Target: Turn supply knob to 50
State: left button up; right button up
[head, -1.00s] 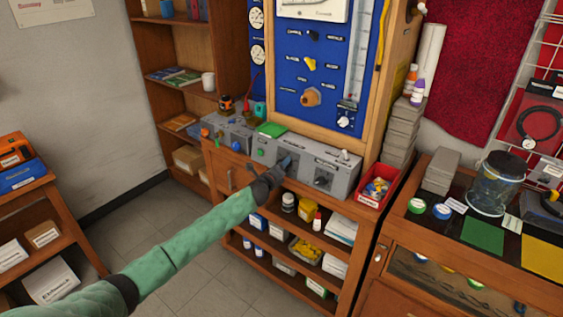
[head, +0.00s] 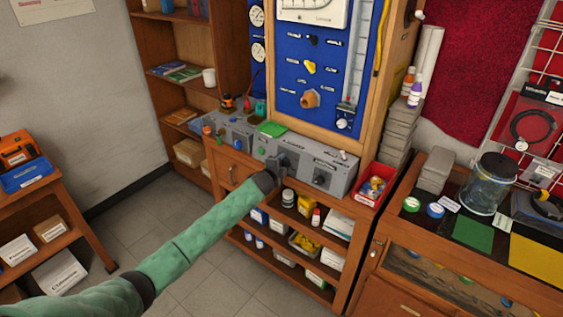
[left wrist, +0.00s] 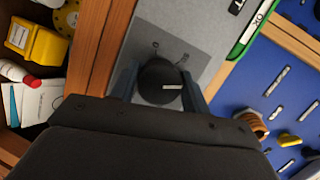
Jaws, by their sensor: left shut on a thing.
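A round black knob (left wrist: 158,84) with a white mark sits on a grey panel in the left wrist view. Its label is not readable. My left gripper (left wrist: 160,90) has one finger on each side of the knob and is shut on it. In the head view my left gripper (head: 281,163) is at the front of the grey control box (head: 345,173), and it hides the knob there. A second black knob (head: 320,180) shows on the box to the right of the gripper. My right gripper is not in view.
A red bin (head: 366,197) stands right of the control box. Stacked grey blocks (head: 399,140) are behind it. A blue panel (head: 290,72) with gauges and valves rises behind the box. Shelves with bottles and boxes (head: 309,246) lie below.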

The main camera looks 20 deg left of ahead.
pick_arm(q)
jog(key=n+g+p, duration=0.1)
jog(key=n, duration=0.2)
jog(key=shift+s+f+n+g+h+p, duration=0.15)
jog(key=shift+n+g+p, duration=0.1)
jog(key=shift+n, duration=0.55)
jog(key=shift+w+f+n+g+h+p, duration=0.15)
jog(key=shift+n+g+p, duration=0.1)
jog(key=shift+n, duration=0.55)
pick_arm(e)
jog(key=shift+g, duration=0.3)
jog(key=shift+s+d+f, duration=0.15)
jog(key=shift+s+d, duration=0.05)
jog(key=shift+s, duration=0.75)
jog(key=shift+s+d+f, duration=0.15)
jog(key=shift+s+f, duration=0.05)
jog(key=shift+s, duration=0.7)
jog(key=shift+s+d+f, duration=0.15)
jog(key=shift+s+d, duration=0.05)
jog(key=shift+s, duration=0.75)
pick_arm(q)
jog(key=shift+s+r, duration=0.1)
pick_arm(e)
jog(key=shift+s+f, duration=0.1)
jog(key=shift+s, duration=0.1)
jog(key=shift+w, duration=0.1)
